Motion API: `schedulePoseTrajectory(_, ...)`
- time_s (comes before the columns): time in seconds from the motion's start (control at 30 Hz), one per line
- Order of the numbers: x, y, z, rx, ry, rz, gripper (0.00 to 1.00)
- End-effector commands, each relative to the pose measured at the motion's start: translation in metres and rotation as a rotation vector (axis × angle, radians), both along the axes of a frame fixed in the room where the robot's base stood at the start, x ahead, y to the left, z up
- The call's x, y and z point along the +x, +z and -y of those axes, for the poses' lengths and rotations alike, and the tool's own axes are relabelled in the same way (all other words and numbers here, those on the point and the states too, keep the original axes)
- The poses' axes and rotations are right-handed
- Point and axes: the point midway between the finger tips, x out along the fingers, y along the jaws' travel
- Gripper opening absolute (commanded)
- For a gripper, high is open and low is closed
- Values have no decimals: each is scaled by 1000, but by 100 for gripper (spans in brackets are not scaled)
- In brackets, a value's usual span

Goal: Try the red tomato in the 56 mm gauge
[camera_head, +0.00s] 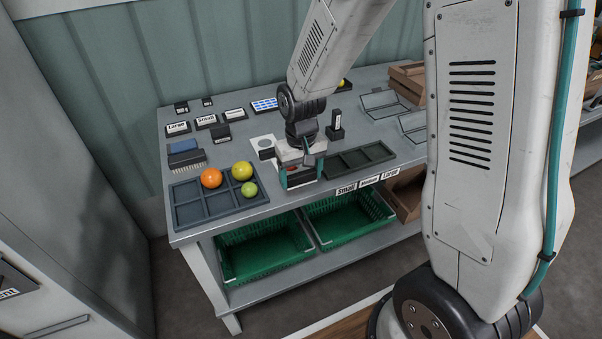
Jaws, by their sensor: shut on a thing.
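My gripper (298,178) is near the front edge of the bench, between two dark trays, and points down. It is shut on the red tomato (292,168), of which only a small red patch shows between the gripper parts. The rest of the tomato is hidden. A white plate (262,140) with a dark round part lies just behind and left of my gripper. It may be a gauge, but no size mark is readable, so I cannot tell which is the 56 mm gauge.
The left dark tray (188,214) holds an orange tomato (211,177), a yellow one (242,171) and a yellow-green one (249,189). The right dark tray (340,168) looks empty. A small black stand (335,131) is close behind my gripper. Green crates (265,275) sit below the bench.

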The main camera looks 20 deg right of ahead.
Motion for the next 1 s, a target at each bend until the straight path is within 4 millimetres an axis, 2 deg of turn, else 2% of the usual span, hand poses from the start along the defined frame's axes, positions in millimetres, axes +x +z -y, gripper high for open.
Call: schedulePoseTrajectory(1.0, 0, -19, 0, 0, 0, 0, 52)
